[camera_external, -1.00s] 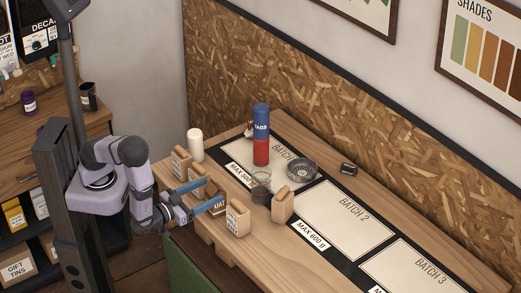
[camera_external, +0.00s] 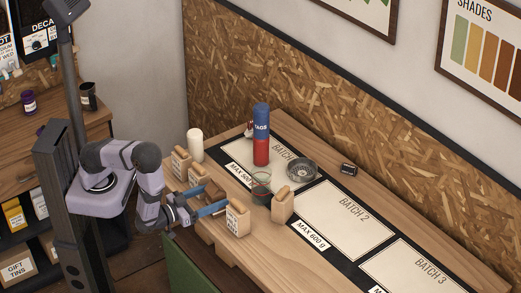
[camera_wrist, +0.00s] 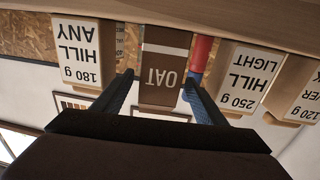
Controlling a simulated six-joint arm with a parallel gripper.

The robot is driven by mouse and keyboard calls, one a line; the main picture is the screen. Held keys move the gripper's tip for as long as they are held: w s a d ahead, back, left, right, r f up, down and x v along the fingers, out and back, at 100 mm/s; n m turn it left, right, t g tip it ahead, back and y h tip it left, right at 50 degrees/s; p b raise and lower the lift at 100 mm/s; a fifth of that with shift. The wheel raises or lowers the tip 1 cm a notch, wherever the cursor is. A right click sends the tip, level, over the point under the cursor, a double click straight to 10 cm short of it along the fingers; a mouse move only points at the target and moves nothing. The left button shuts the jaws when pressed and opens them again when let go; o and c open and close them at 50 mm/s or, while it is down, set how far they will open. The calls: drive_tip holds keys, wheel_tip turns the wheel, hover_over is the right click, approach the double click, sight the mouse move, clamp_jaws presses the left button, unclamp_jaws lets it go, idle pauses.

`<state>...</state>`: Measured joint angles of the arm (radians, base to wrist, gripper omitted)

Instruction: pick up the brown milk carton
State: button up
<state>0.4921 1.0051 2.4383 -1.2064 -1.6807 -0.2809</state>
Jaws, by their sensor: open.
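In the external view the brown carton (camera_external: 212,190) stands on the near side of the wooden table, partly hidden by my gripper. My gripper (camera_wrist: 160,76) is open, with one finger on each side of the carton in the wrist view. In the external view my gripper (camera_external: 218,196) is level with the carton, its blue fingers pointing at the table. I cannot tell how deep the carton sits between them.
Beige paper bags stand close on both sides: one (camera_external: 238,218) to the right, one (camera_external: 197,175) to the left, another (camera_external: 181,163) beyond. A glass (camera_external: 261,188) and a bag (camera_external: 283,205) stand behind. A red-blue cylinder (camera_external: 261,135) and white bottle (camera_external: 195,145) stand farther back.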

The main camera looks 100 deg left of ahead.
sight(222, 191)
drive_tip(key=p+x, duration=0.2)
drive_tip(key=x, duration=0.1)
drive_tip(key=shift+w+a+r, duration=0.2)
drive_tip(key=shift+w+r, duration=0.05)
drive_tip(key=shift+r, duration=0.1)
drive_tip(key=shift+w+a+f, duration=0.15)
drive_tip(key=shift+w+a, duration=0.25)
drive_tip(key=shift+w, duration=0.2)
drive_tip(key=c, duration=1.1)
